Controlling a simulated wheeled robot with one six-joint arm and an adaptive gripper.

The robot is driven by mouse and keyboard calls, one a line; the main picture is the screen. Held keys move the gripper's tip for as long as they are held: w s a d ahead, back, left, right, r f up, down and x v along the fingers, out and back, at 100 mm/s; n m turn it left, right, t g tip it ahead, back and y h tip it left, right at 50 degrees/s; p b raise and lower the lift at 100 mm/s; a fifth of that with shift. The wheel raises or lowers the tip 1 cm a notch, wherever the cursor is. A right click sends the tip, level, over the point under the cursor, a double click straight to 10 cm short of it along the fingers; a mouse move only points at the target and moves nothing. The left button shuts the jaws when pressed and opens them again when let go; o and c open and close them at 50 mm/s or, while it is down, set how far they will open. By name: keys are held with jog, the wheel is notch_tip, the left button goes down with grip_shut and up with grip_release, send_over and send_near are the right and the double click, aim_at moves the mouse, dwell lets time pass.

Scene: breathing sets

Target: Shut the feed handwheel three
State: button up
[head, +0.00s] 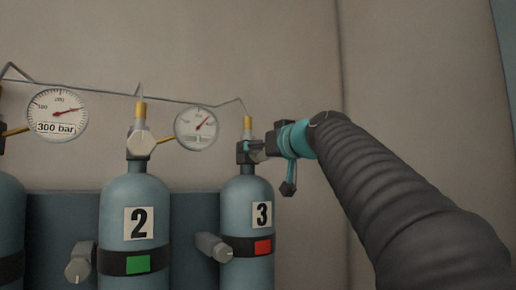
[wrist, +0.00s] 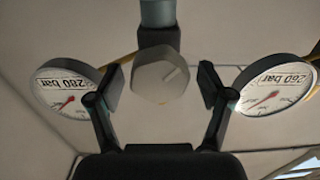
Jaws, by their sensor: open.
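Cylinder three (head: 247,195) is blue-grey, with a "3" label and a red patch on its dark band. My gripper (head: 262,148) is at valve height on cylinder three, coming in from the right, and hides the handwheel in the head view. In the wrist view my gripper (wrist: 162,92) is open, one finger on each side of the knob, with visible gaps between fingers and knob.
Cylinder two (head: 135,205), with a green patch and its own handwheel (head: 140,144), stands to the left. A gauge (head: 196,128) sits between the two valves. In the wrist view, gauges (wrist: 66,90) flank both fingers closely. A thin pipe (head: 185,101) runs above.

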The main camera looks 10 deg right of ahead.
jog(key=c, duration=1.2)
jog(key=shift+o, duration=0.2)
jog(key=shift+m, duration=0.4)
